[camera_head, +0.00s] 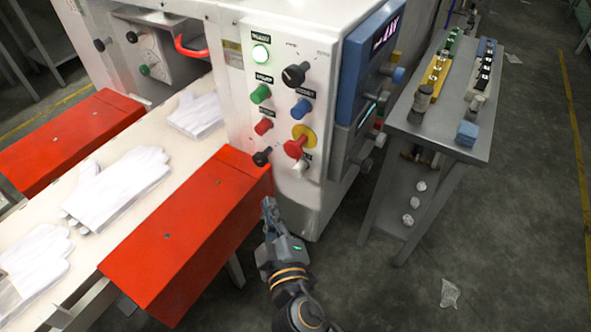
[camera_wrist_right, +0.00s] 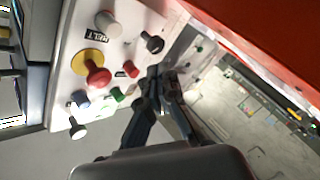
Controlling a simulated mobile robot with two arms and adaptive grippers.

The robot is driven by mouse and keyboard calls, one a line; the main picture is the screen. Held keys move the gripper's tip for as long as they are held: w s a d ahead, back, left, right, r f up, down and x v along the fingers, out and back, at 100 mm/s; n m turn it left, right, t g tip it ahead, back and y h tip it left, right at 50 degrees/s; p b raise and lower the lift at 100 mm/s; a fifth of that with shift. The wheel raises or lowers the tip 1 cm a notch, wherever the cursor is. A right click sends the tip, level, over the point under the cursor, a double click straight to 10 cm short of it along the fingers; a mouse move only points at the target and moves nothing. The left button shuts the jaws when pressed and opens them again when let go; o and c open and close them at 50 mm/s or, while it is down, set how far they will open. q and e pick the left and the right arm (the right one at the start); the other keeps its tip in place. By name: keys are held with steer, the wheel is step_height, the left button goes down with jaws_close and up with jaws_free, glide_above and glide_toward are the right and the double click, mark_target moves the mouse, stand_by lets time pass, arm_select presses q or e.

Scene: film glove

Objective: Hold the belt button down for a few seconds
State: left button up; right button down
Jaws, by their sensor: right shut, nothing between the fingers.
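The belt button is a white knob (camera_head: 300,168) low on the white control panel (camera_head: 235,95), under the yellow-ringed red knob. In the right wrist view the white button (camera_wrist_right: 108,24) sits at the upper left beside a label reading BELT. My right gripper (camera_head: 268,204) is shut and empty, below and left of the button and apart from it, near the end of the red guard. In the right wrist view its closed fingertips (camera_wrist_right: 158,75) are at the middle, clear of the button. My left gripper is not in view.
A red mushroom knob on a yellow ring (camera_head: 296,147) sits just above the button. A black knob (camera_head: 262,156) is to its left. The red guard (camera_head: 190,235) borders the conveyor with white gloves (camera_head: 115,185). A grey side table (camera_head: 455,135) stands right, with open floor between.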

mark_target(300, 168)
steer(key=w+d+p, duration=0.1)
steer(key=w+d, duration=0.3)
steer(key=w, duration=0.1)
steer(key=shift+w, duration=0.2)
stand_by(1.4)
steer(key=shift+w+d, duration=0.25)
steer(key=shift+w, duration=0.1)
steer(key=shift+w+d, duration=0.3)
steer(key=shift+w, duration=0.05)
stand_by(2.5)
steer(key=shift+a, duration=0.1)
stand_by(1.4)
steer(key=shift+s+a, duration=0.45)
steer(key=shift+s, duration=0.25)
steer(key=shift+s, duration=0.1)
